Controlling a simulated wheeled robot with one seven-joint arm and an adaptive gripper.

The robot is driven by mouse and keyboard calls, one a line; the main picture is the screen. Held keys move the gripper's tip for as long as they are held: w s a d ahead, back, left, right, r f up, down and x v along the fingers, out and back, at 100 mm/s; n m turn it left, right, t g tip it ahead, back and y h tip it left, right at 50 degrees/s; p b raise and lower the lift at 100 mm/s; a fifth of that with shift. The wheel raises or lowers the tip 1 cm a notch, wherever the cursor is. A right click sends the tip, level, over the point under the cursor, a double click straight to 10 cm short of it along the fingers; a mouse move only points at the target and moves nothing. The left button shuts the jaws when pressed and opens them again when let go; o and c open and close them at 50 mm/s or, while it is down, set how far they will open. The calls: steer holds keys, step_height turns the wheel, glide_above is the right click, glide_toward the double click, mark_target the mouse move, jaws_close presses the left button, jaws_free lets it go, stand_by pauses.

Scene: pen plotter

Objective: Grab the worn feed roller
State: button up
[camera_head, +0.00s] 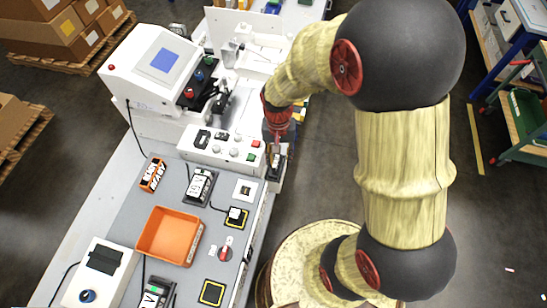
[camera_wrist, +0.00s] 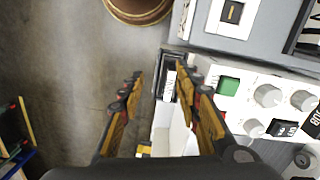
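I cannot tell whether this piece is the worn feed roller; no roller shape shows clearly. In the head view my gripper (camera_head: 277,152) points down over the same dark holder (camera_head: 275,172), beside the right end of the white control panel. The fingers partly hide it there.
The white control panel (camera_head: 212,147) with a green button (camera_wrist: 229,86) and knobs is close on the right in the wrist view. An orange tray (camera_head: 196,242), an orange box (camera_head: 153,174) and small devices lie on the grey bench. The floor beside the bench is clear.

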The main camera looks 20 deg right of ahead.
mark_target(276, 160)
steer(key=shift+m+t, duration=0.4)
steer(key=shift+m, duration=0.4)
steer(key=w, duration=0.4)
steer(key=shift+w+d, duration=0.1)
steer(key=shift+w, duration=0.15)
steer(key=shift+s+m, duration=0.25)
steer(key=shift+m, duration=0.05)
step_height(276, 160, down, 2)
steer(key=shift+w, duration=0.15)
steer(key=f, duration=0.3)
steer(key=s+f+b, duration=0.1)
steer(key=f, duration=0.1)
steer(key=shift+w+f, duration=0.1)
steer(key=shift+f, duration=0.3)
steer(key=shift+c, duration=1)
jaws_close()
